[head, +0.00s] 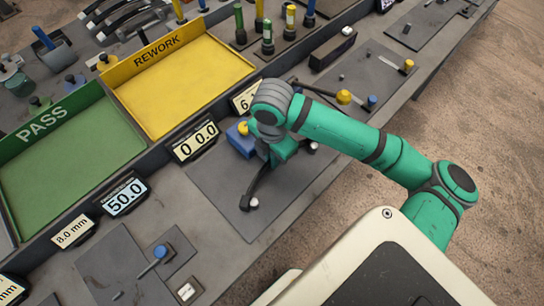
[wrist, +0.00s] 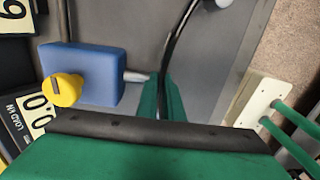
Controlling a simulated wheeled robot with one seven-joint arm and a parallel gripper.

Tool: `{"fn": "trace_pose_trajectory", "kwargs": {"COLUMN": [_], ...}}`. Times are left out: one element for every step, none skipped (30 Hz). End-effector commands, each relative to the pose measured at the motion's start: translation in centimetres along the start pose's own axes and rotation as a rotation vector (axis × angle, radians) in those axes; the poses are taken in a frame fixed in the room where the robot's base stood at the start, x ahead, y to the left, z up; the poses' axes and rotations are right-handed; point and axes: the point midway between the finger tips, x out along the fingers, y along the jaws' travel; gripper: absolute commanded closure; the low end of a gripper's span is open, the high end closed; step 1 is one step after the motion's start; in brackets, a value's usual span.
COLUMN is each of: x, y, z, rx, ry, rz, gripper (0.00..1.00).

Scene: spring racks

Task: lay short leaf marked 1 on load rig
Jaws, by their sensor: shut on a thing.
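My gripper (wrist: 161,98) is shut on a thin dark curved leaf (wrist: 178,42). The leaf runs up and away from the green fingers in the wrist view. In the head view, my gripper (head: 275,160) is over the grey bench plate, and the leaf (head: 258,180) slants down-left from it. No mark on the leaf is readable. A blue block (wrist: 88,72) with a yellow knob (wrist: 64,89) and a short metal rod stands left of the fingers, beside the load readout (wrist: 36,113). The block (head: 240,142) is partly hidden by my wrist in the head view. I cannot tell whether the leaf touches the plate.
A yellow REWORK tray (head: 200,45) and a green PASS tray (head: 105,112) lie to the left. A plate with yellow (head: 344,97) and blue knobs is behind my arm. The bench's right edge is close to my arm.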

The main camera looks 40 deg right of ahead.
Motion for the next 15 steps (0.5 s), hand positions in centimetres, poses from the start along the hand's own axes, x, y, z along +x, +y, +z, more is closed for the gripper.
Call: {"fn": "trace_pose_trajectory", "kwargs": {"x": [-0.05, -0.05, -0.05, -0.05, -0.05, -0.05, -0.05, -0.05, -0.05, -0.05, -0.05, -0.05, -0.05, -0.05, -0.05], "y": [-0.06, -0.09, -0.13, -0.17, -0.20, -0.25, -0.28, -0.32, -0.37, -0.40, -0.44, -0.48, -0.52, -0.56, -0.61], "z": [0.02, 0.02, 0.02, 0.02, 0.02, 0.02, 0.02, 0.02, 0.02, 0.02, 0.02, 0.03, 0.03, 0.03, 0.04], "rx": [0.000, 0.000, 0.000, 0.000, 0.000, 0.000, 0.000, 0.000, 0.000, 0.000, 0.000, 0.000, 0.000, 0.000, 0.000], "ry": [-0.001, -0.001, -0.001, -0.001, -0.001, -0.001, -0.001, -0.001, -0.001, -0.001, -0.001, -0.001, -0.001, -0.001, -0.001], "rz": [0.001, 0.001, 0.001, 0.001, 0.001, 0.001, 0.001, 0.001, 0.001, 0.001, 0.001, 0.001, 0.001, 0.001, 0.001], "gripper": [1.00, 1.00, 1.00, 1.00, 1.00, 1.00, 1.00, 1.00, 1.00, 1.00, 1.00, 1.00, 1.00, 1.00, 1.00]}}
